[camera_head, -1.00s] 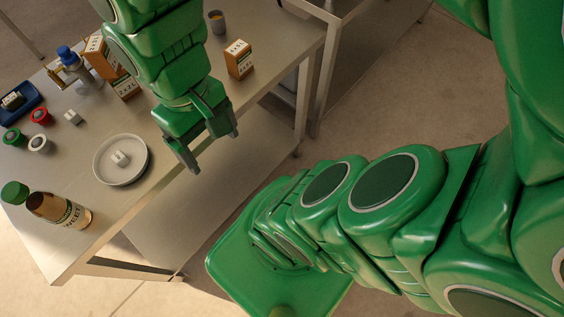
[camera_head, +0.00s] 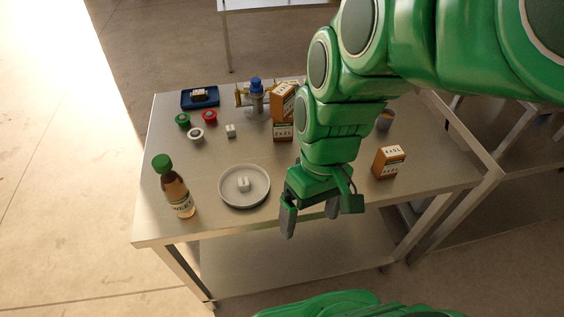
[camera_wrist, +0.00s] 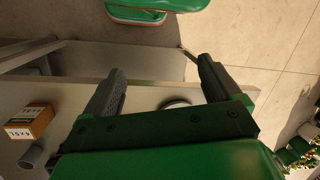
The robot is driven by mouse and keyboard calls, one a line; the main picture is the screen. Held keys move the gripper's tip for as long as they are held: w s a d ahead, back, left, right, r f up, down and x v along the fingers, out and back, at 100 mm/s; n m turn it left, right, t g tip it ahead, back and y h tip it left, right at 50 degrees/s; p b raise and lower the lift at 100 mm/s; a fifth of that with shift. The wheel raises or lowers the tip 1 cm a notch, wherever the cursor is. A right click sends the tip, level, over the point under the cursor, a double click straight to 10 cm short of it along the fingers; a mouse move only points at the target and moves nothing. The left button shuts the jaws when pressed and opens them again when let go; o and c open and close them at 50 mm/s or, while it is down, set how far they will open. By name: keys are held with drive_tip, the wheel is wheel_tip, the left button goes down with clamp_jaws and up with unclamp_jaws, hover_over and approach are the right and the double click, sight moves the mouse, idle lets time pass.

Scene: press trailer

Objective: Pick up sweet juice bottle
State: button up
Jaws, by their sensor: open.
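The sweet juice bottle (camera_head: 175,188) stands on the left part of the steel table, near its front left corner. It has a green cap, a brown body and a pale label with partly readable lettering. My gripper (camera_head: 311,217) is open and empty at the table's front edge, well to the right of the bottle, with the round plate between them. In the wrist view the two fingers of my gripper (camera_wrist: 160,82) are spread apart with nothing between them. I cannot make out the bottle in the wrist view.
A grey plate (camera_head: 262,198) with a white cube (camera_head: 243,184) lies right of the bottle. Behind are red, green and white rings, a blue tray (camera_head: 187,99), a blue-topped device (camera_head: 257,98) and stacked cartons (camera_head: 283,131). Another carton (camera_head: 388,162) and a cup (camera_head: 385,121) stand right.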

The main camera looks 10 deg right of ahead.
sight(182, 177)
drive_tip(key=w+a+f+n+y, duration=0.2)
drive_tip(key=w+a+n+y, duration=0.1)
drive_tip(key=w+a+n, duration=0.2)
drive_tip(key=w+a+f+n+g+y, duration=0.1)
drive_tip(key=w+a+n+y, duration=0.3)
drive_tip(key=a, duration=0.5)
drive_tip(key=w+a+f+n+y, duration=0.3)
drive_tip(key=w+a+n+y, duration=0.1)
drive_tip(key=w+a+n, duration=0.4)
drive_tip(key=shift+w, duration=1.1)
drive_tip(key=shift+y, duration=0.3)
drive_tip(key=x, duration=0.6)
drive_tip(key=shift+f, duration=0.45)
drive_tip(key=shift+x, duration=0.8)
drive_tip(key=shift+c, duration=0.3)
drive_tip(key=c, duration=1.5)
